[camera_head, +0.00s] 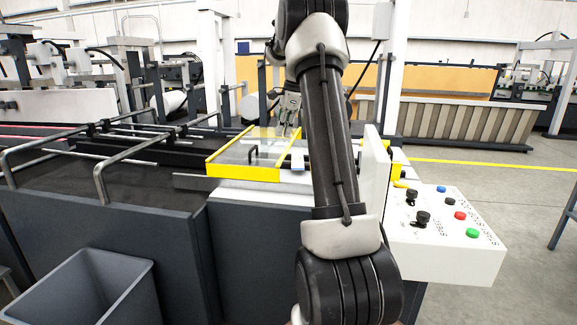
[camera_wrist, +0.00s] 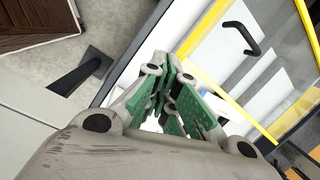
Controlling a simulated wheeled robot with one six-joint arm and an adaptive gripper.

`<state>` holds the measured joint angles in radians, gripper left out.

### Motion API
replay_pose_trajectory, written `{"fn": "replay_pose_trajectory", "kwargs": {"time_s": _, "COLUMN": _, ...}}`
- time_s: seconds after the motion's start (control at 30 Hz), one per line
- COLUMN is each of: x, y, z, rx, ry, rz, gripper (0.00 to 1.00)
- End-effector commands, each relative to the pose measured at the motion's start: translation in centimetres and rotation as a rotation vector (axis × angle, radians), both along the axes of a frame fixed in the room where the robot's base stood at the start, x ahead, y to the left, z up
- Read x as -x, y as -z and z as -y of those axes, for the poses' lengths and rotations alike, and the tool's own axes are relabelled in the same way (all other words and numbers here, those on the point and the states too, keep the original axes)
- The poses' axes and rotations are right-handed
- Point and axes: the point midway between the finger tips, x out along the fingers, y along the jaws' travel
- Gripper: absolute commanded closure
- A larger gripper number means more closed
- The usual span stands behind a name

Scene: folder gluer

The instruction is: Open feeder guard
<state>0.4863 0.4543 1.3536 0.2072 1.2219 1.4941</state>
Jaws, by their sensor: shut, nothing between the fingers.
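The feeder guard (camera_head: 232,152) is a clear panel in a yellow frame, lying flat over the machine bed in the head view. Its yellow frame and clear panel also show at the upper right of the wrist view (camera_wrist: 196,48). A black handle (camera_head: 253,152) stands on the panel; in the wrist view the handle (camera_wrist: 243,36) is a bent black bar. My gripper (camera_head: 287,130) is above the guard's right part, to the right of the handle. In the wrist view my gripper (camera_wrist: 178,88) has green finger pads, is shut and empty, and is apart from the handle.
A white control panel (camera_head: 440,235) with coloured buttons and black knobs is at the right. A grey bin (camera_head: 85,290) stands at the lower left. Metal rails (camera_head: 100,165) rise over the dark conveyor at left. My arm hides part of the machine's middle.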

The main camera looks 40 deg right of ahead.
Motion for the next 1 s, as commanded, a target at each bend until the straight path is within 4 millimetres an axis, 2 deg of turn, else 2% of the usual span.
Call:
{"fn": "replay_pose_trajectory", "kwargs": {"time_s": 0.03, "x": -1.0, "y": 1.8, "z": 2.3, "rx": -0.029, "ry": 0.094, "rz": -0.018, "gripper": 1.0}}
{"fn": "replay_pose_trajectory", "kwargs": {"time_s": 0.1, "x": -1.9, "y": 3.6, "z": 4.4, "rx": -0.063, "ry": 0.205, "rz": -0.035, "gripper": 1.0}}
{"fn": "replay_pose_trajectory", "kwargs": {"time_s": 0.2, "x": -2.6, "y": 5.3, "z": 6.5, "rx": -0.095, "ry": 0.314, "rz": -0.052, "gripper": 1.0}}
{"fn": "replay_pose_trajectory", "kwargs": {"time_s": 0.3, "x": -3.0, "y": 6.4, "z": 7.5, "rx": -0.112, "ry": 0.368, "rz": -0.061, "gripper": 1.0}}
{"fn": "replay_pose_trajectory", "kwargs": {"time_s": 0.47, "x": -3.3, "y": 8.2, "z": 7.5, "rx": -0.117, "ry": 0.384, "rz": -0.065, "gripper": 1.0}}
{"fn": "replay_pose_trajectory", "kwargs": {"time_s": 0.8, "x": -4.4, "y": 14.0, "z": 6.4, "rx": -0.117, "ry": 0.38, "rz": -0.065, "gripper": 1.0}}
{"fn": "replay_pose_trajectory", "kwargs": {"time_s": 1.0, "x": -4.8, "y": 15.8, "z": 6.1, "rx": -0.116, "ry": 0.38, "rz": -0.063, "gripper": 1.0}}
